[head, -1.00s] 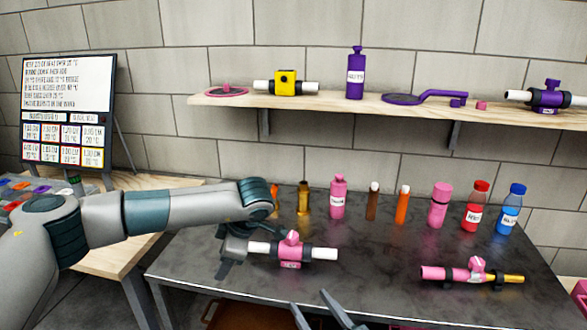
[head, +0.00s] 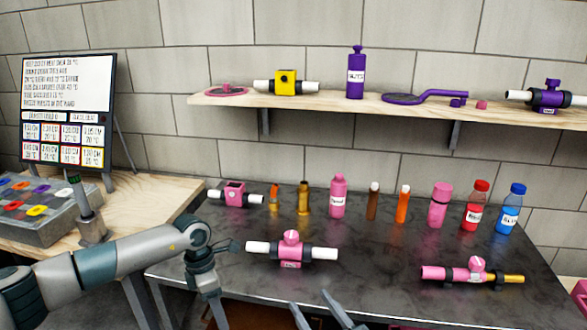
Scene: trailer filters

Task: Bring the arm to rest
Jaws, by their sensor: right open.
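My left arm (head: 105,262) comes in from the left, over the gap between the wooden table and the dark table. Its gripper (head: 214,300) hangs low by the dark table's left front edge, apart from the pink items; its jaw opening cannot be made out. My right gripper (head: 318,312) shows only its two fingertips at the bottom middle. They are spread apart with nothing between them. A pink filter with white pipe ends (head: 291,250) stands on the dark table to the right of the left gripper.
The dark table (head: 370,262) also holds a second pink filter (head: 235,194), a pink-and-gold filter (head: 470,272) and a back row of bottles and tubes. A wooden table (head: 150,205) at left carries a grey tray (head: 50,232) and a sign board (head: 68,105). A shelf (head: 330,106) hangs above.

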